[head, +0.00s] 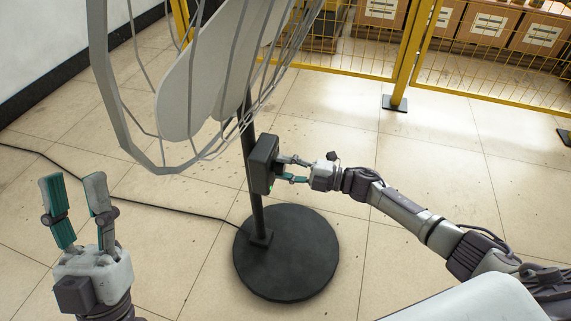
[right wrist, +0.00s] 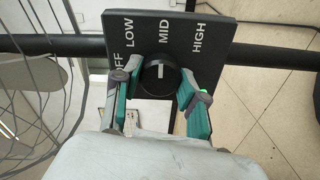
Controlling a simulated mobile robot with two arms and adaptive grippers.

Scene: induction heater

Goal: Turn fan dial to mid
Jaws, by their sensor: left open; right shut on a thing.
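The fan (head: 185,98) stands on a black pole, with a black control box (head: 262,163) on the pole. In the right wrist view its panel (right wrist: 182,30) reads OFF, LOW, MID and HIGH, with OFF partly hidden by a finger. The round black fan dial (right wrist: 160,78) has a white mark that points up, roughly at MID. My right gripper (head: 282,170) is at the front of the box, its fingers on either side of the dial and shut on it. My left gripper (head: 72,181) is open and empty at the lower left, well away from the fan.
The fan's round black base (head: 286,270) sits on the tiled floor. A black cable (head: 150,206) runs left from it. A yellow mesh fence (head: 335,55) with boxes (head: 485,28) behind it crosses the back. The floor on the right is clear.

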